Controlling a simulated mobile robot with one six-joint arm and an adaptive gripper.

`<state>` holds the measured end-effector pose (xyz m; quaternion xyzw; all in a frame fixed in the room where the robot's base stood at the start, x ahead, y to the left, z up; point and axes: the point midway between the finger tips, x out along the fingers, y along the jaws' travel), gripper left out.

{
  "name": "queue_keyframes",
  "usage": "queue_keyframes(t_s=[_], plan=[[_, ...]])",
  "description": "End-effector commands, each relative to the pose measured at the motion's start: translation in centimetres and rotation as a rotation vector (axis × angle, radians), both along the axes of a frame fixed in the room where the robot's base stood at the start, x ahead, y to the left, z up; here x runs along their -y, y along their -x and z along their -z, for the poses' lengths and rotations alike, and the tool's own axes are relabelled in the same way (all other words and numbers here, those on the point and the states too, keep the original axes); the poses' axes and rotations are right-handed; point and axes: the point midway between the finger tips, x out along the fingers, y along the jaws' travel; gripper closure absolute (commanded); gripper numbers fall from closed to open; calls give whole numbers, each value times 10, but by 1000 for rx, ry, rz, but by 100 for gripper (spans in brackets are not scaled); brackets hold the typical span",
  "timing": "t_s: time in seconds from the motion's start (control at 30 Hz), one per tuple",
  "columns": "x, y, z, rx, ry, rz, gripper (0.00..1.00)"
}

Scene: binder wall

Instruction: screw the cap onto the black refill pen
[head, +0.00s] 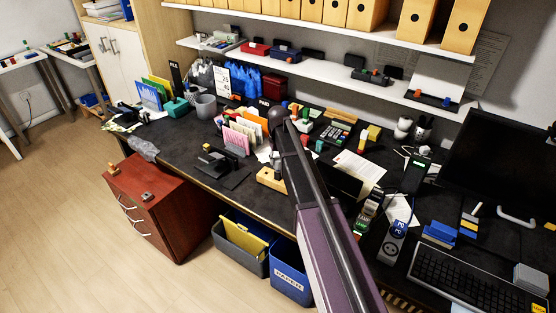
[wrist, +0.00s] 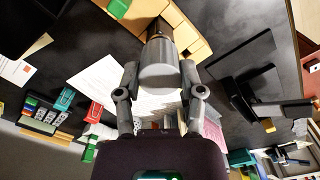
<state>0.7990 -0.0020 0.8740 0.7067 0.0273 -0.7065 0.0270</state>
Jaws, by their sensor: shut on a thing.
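My gripper (wrist: 160,72) is shut on a grey cylinder (wrist: 159,76), one finger on each side, in the wrist view. The cylinder has a darker end (wrist: 158,44) towards a light wooden block (wrist: 195,38). I cannot tell whether the cylinder is the cap, the pen or both, or whether it touches the block. The wooden block (head: 270,181) is also in the head view, at the desk's front edge, partly behind my arm. My gripper is not clearly made out there. No separate black pen can be told.
The dark desk (head: 195,150) is crowded. A black stand (head: 220,168) is left of the block, with a colourful file rack (head: 238,138) behind. White papers (head: 358,168) lie to the right. A red cabinet (head: 160,205) and bins (head: 290,272) stand below.

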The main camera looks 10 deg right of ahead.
Motion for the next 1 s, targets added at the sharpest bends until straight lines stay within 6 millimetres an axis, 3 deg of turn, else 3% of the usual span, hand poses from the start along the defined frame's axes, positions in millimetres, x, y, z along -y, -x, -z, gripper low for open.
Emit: queue_keyframes(t_s=[1.0], plan=[[0,0,10,0,0,5,66]])
